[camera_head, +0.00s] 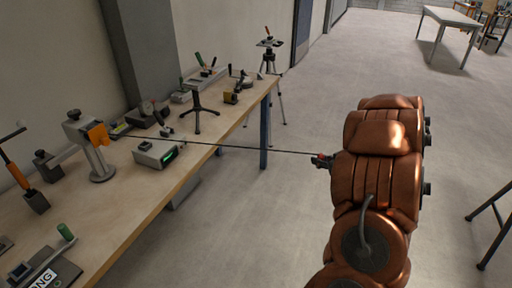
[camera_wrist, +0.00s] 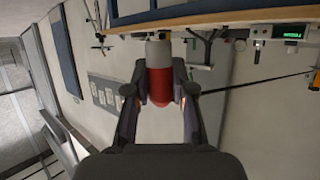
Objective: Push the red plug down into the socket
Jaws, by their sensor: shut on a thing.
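The red plug (camera_wrist: 159,86) has a red body and a pale grey end that points up in the wrist view, towards the bench edge. My gripper (camera_wrist: 160,92) is shut on its red part, one finger on each side. In the head view my gripper (camera_head: 321,162) is at the right, out over open floor and well away from the bench. A small red part of the plug (camera_head: 322,156) shows there. A thin dark cable (camera_head: 255,149) runs from near the plug to the bench. I cannot make out the socket for certain.
The wooden workbench (camera_head: 130,205) holds a grey box with a green display (camera_head: 157,153), an orange-topped stand (camera_head: 99,160), a black tripod stand (camera_head: 204,115) and several other devices. A camera tripod (camera_head: 269,60) stands behind the bench. The floor between bench and arm is clear.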

